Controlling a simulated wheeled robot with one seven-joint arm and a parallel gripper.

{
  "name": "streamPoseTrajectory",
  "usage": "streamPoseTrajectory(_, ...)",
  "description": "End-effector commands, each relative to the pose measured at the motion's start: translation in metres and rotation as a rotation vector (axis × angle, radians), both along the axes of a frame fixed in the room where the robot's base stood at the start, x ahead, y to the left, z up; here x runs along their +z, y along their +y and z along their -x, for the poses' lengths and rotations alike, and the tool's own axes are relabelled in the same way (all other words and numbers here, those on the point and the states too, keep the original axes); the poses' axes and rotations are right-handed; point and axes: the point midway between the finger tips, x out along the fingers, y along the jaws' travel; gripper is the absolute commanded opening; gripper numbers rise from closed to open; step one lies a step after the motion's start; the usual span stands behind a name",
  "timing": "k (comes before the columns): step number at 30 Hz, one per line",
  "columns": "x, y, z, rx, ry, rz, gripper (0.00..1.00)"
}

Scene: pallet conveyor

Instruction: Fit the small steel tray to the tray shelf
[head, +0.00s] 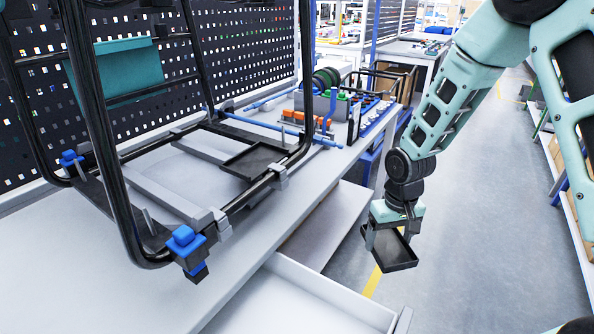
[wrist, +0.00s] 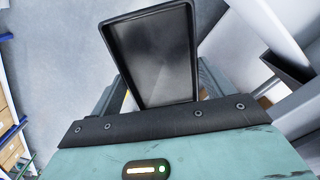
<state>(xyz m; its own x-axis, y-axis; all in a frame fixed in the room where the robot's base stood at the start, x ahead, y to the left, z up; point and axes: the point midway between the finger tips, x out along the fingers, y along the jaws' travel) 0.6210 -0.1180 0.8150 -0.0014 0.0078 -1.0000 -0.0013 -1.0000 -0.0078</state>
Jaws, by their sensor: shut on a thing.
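The small steel tray (head: 397,253) is dark, shallow and rimmed. My gripper (head: 388,232) is shut on it and holds it tilted in the air over the aisle, right of the workbench. In the wrist view the tray (wrist: 152,50) extends out beyond my gripper (wrist: 158,98), its empty inside facing the camera. A similar dark rimmed piece (head: 250,162) lies level in the black tube frame (head: 125,165) on the bench, well left of my gripper. I cannot tell whether that piece is the tray shelf or another tray.
The white workbench (head: 75,270) carries the frame, with grey crossbars and blue-capped clamps (head: 188,243). An open white drawer (head: 300,300) juts out below, left of my gripper. Small parts (head: 370,110) stand farther along the bench. The grey floor (head: 480,220) to the right is clear.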

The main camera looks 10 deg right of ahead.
Motion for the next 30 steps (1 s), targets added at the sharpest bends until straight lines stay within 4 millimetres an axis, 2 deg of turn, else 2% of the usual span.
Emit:
streamPoseTrajectory(1, -0.023, 0.0, -0.002, 0.005, -0.005, 0.0, 0.53)
streamPoseTrajectory(3, -0.029, 0.002, -0.005, 0.037, -0.003, 0.001, 0.53)
streamPoseTrajectory(5, -0.029, 0.007, -0.01, 0.098, -0.002, 0.001, 0.53)
streamPoseTrajectory(8, -0.016, 0.021, -0.021, 0.269, 0.001, 0.001, 0.53)
streamPoseTrajectory(14, 0.036, 0.061, -0.05, 0.77, 0.007, -0.003, 0.53)
streamPoseTrajectory(18, 0.077, 0.092, -0.068, 1.13, 0.007, -0.006, 0.53)
streamPoseTrajectory(24, 0.137, 0.137, -0.091, 1.63, 0.001, -0.008, 0.53)
streamPoseTrajectory(30, 0.187, 0.175, -0.107, 2.057, -0.005, -0.006, 0.53)
